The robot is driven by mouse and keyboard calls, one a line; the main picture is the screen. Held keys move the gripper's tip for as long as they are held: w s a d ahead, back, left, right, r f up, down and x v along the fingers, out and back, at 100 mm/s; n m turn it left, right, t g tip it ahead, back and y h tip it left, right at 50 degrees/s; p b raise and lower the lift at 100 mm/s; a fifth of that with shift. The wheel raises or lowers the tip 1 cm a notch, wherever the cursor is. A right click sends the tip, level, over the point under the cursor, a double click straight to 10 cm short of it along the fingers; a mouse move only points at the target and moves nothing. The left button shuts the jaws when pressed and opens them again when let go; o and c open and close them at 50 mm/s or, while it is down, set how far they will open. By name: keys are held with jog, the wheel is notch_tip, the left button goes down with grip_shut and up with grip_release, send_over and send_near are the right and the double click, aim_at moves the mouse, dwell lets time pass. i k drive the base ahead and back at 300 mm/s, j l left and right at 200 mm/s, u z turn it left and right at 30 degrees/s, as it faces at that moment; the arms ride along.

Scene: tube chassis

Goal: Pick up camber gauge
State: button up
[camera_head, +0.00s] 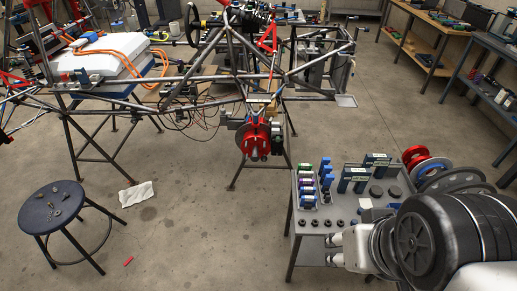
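I cannot pick out the camber gauge with certainty in the head view. A red and dark round wheel-hub assembly (258,138) hangs at the front of the tube chassis (232,55). Several small tools and parts stand on the grey work table (308,251) at the lower right. My gripper (334,250) is low at the table's front, pointing left, its two pale fingertips apart with nothing seen between them. My large arm link covers the table's right part and whatever lies behind it.
A round blue stool (52,212) with small metal pieces stands at the left. A white cloth (136,194) lies on the floor. The centre floor is mostly free.

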aim_at(361, 176)
jog(key=i+l, duration=1)
jog(key=l, duration=0.2)
